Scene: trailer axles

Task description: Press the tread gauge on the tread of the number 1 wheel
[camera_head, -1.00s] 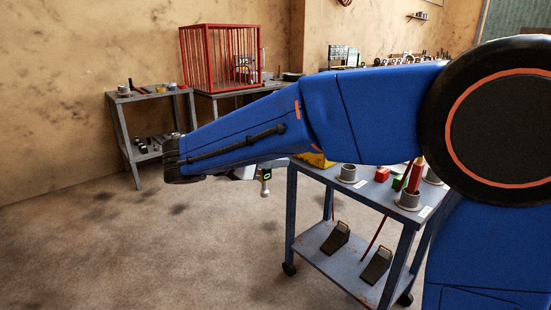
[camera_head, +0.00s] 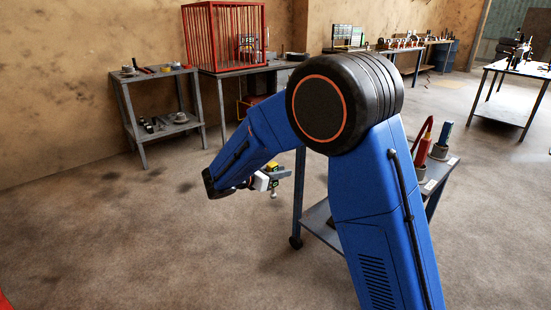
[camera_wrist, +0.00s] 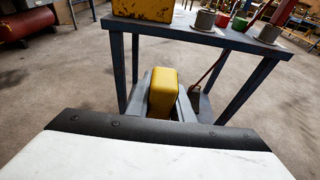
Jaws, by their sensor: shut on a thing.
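In the wrist view, my gripper (camera_wrist: 163,100) has its grey fingers closed on the yellow body of the tread gauge (camera_wrist: 163,88). In the head view, my gripper (camera_head: 281,175) hangs in the air at the end of the blue arm. Part of the gauge (camera_head: 274,194), a small silvery end, shows below it, pointing down. The gauge touches nothing but the fingers, as far as I can see. No wheel and no number 1 mark can be made out in either view.
A blue-grey cart (camera_head: 320,217) stands behind my arm, partly hidden. In the wrist view, its top (camera_wrist: 175,28) carries a yellow box (camera_wrist: 143,9) and grey cups (camera_wrist: 205,19). A grey shelf stand (camera_head: 133,112) and a red cage (camera_head: 225,37) are by the wall. The floor at left is clear.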

